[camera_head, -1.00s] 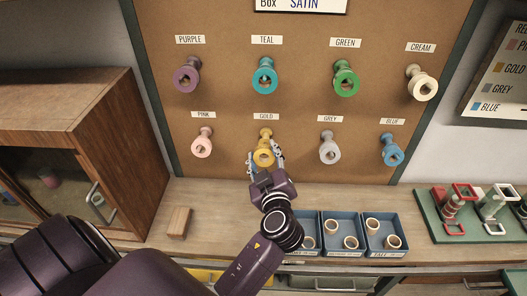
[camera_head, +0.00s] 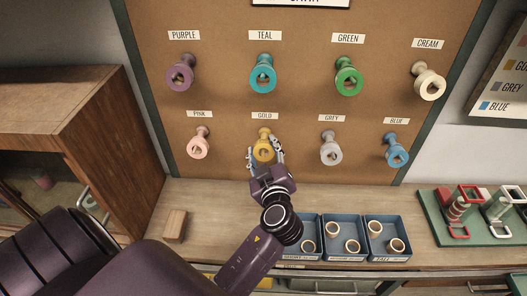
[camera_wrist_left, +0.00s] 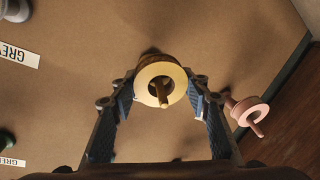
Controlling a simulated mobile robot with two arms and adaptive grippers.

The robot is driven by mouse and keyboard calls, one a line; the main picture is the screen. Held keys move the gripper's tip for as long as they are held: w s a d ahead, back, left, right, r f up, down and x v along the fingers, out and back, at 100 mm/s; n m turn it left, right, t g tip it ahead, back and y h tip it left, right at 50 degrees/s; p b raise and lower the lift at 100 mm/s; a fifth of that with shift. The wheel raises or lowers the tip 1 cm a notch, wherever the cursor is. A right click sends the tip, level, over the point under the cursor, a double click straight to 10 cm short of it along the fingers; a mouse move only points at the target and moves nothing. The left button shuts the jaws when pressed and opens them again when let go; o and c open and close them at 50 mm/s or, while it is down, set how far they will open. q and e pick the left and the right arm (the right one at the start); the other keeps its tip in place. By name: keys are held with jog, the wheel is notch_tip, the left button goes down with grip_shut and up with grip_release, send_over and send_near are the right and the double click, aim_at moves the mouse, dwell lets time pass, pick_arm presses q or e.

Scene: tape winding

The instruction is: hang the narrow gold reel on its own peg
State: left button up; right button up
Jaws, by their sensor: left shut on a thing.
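The gold reel (camera_head: 257,153) is at the peg under the GOLD label (camera_head: 265,115), in the lower row of the brown board. In the left wrist view, a peg end (camera_wrist_left: 163,98) shows in the hole of the gold reel (camera_wrist_left: 160,69), so the reel is around its peg. My left gripper (camera_head: 264,152) is shut on the gold reel, with one finger on each side; both fingers (camera_wrist_left: 162,97) also show in the left wrist view. The back of the reel and the root of the peg are mostly hidden. My right gripper is not in view.
The pink reel (camera_head: 193,149) and the grey reel (camera_head: 336,157) hang on either side. Other reels hang above. Below are blue trays (camera_head: 331,257) with rings, a wooden block (camera_head: 174,225) and a green rack (camera_head: 438,233). A wooden cabinet (camera_head: 115,140) stands left.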

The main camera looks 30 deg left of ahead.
pick_arm(q)
jog(key=shift+w+a+f, duration=0.1)
jog(key=shift+a, duration=0.15)
jog(key=o, duration=1.2)
jog(key=shift+d, duration=0.2)
jog(key=v, duration=0.7)
jog(key=shift+s, duration=0.2)
